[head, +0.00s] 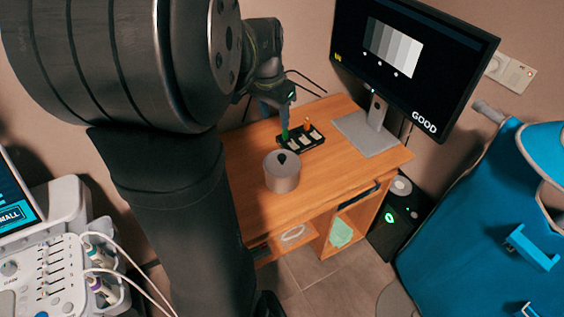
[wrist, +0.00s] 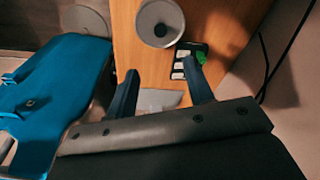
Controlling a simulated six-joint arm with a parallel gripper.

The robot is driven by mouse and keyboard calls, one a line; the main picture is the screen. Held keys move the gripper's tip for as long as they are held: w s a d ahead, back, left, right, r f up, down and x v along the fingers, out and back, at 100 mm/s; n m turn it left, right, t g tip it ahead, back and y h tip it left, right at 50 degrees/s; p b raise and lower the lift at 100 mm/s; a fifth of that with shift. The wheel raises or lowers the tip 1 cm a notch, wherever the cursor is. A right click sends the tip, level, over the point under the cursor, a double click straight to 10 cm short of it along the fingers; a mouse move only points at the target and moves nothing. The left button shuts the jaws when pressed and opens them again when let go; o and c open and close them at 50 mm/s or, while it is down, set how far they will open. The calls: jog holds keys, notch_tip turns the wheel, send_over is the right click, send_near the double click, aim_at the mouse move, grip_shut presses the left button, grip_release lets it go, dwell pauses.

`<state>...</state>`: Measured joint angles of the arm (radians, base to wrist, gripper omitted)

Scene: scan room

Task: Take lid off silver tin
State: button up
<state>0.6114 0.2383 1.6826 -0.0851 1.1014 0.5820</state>
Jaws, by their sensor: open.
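The silver tin (head: 282,176) stands upright on the wooden desk (head: 355,177), near its front left. Its lid (head: 287,160) is on top, with a small dark knob in the middle. In the wrist view the tin's round lid (wrist: 160,22) shows from above near the top edge, its knob dark. My gripper (wrist: 160,82) is open and empty, its two blue fingers spread apart over the desk. In the head view my gripper (head: 283,118) is behind the tin, by the black tray, apart from the tin.
A black tray (head: 318,143) with white pieces and green and orange items lies behind the tin. A monitor (head: 410,55) on a grey stand (head: 366,133) stands at the desk's right. A blue chair (head: 480,215) is at right. The desk's front right is bare.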

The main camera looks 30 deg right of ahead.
send_over(282, 156)
jog(key=a, duration=0.2)
jog(key=shift+m, duration=0.3)
jog(key=f, duration=1.1)
jog(key=shift+s+d+f, duration=0.25)
jog(key=shift+s+f, duration=0.05)
jog(key=shift+s, duration=0.05)
jog(key=shift+w+d+f, duration=0.1)
jog(key=shift+d+f, duration=0.1)
jog(key=shift+f, duration=0.75)
jog(key=shift+w+d+f, duration=0.1)
jog(key=shift+d+f, duration=0.1)
jog(key=shift+f, duration=0.7)
jog(key=shift+w+d+f, duration=0.1)
jog(key=shift+d+f, duration=0.1)
jog(key=shift+f, duration=0.75)
jog(key=c, duration=1)
